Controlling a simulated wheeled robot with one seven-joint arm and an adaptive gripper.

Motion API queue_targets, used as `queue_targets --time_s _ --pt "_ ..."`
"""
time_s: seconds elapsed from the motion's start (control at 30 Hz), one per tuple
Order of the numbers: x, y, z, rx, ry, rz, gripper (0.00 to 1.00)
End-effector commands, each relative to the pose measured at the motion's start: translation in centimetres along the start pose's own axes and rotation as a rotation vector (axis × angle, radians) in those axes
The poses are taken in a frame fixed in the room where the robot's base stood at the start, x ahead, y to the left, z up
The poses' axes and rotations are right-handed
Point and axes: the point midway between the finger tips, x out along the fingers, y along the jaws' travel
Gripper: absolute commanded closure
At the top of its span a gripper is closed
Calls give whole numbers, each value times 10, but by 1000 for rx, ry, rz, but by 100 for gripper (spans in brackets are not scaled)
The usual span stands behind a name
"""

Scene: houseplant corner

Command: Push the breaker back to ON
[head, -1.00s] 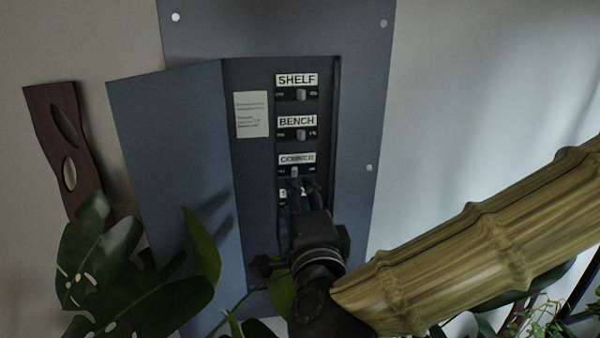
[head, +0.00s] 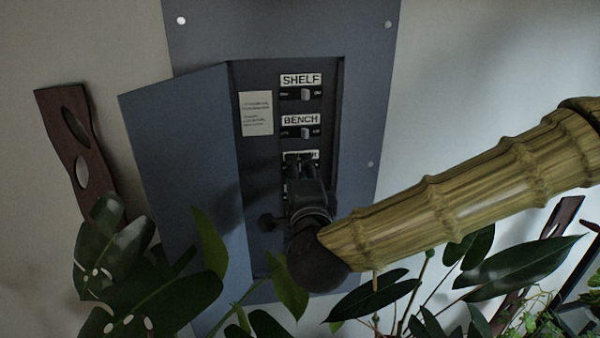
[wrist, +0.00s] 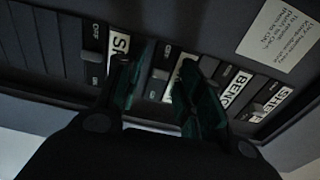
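The breaker panel (head: 365,110) is a blue-grey wall box with a column of labelled breakers. The SHELF breaker (head: 306,94) and BENCH breaker (head: 306,132) show clearly in the head view. The CORNER label (head: 312,155) below them is mostly hidden by my gripper (head: 300,165). In the wrist view my gripper (wrist: 163,95) is open, with dark green finger pads apart and no object held. The CORNER breaker's lever (wrist: 161,74) shows in the gap between the fingers. I cannot tell contact or its exact setting. A lower breaker, labelled "SP...", (wrist: 92,57) lies left of the fingers.
The panel door (head: 185,160) stands open on the left. A paper note (head: 256,114) is stuck inside the box. Large plant leaves (head: 130,260) crowd the lower left, and more leaves (head: 480,255) fill the lower right. A dark wooden piece (head: 78,150) is at far left.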

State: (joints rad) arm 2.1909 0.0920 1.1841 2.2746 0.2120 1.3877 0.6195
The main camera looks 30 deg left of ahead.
Motion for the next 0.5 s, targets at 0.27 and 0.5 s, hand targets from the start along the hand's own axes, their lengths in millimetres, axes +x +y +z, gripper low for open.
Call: queue_targets --time_s 0.27,0.5 --pt "0 0 0 0 0 0 100" --pt "0 2 -2 2 -25 0 100"
